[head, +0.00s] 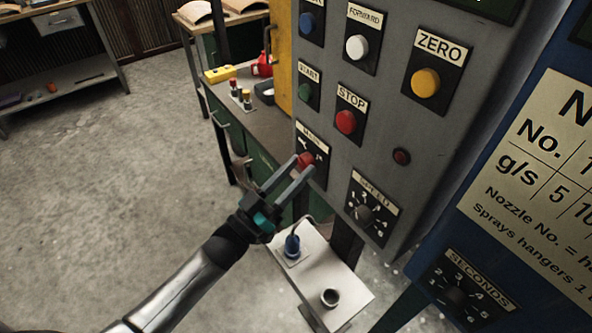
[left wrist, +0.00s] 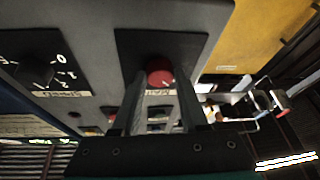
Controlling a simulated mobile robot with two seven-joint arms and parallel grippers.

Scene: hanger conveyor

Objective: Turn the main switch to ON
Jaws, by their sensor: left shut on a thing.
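The main switch (head: 305,160) is a red knob on a black plate labelled MAIN, low on the left of the grey control panel. In the left wrist view its red knob (left wrist: 160,72) shows straight ahead at the fingertips. My left gripper (head: 294,178) reaches up to the panel and is shut on the main switch knob, a finger on either side. The fingers hide part of the plate, so I cannot read which way the knob points. My right gripper is not in view.
The red STOP button (head: 346,122) and green START button (head: 305,92) sit just above, and the SPEED dial (head: 364,212) sits to the lower right. A small white table (head: 318,268) stands below the panel. Open floor lies to the left.

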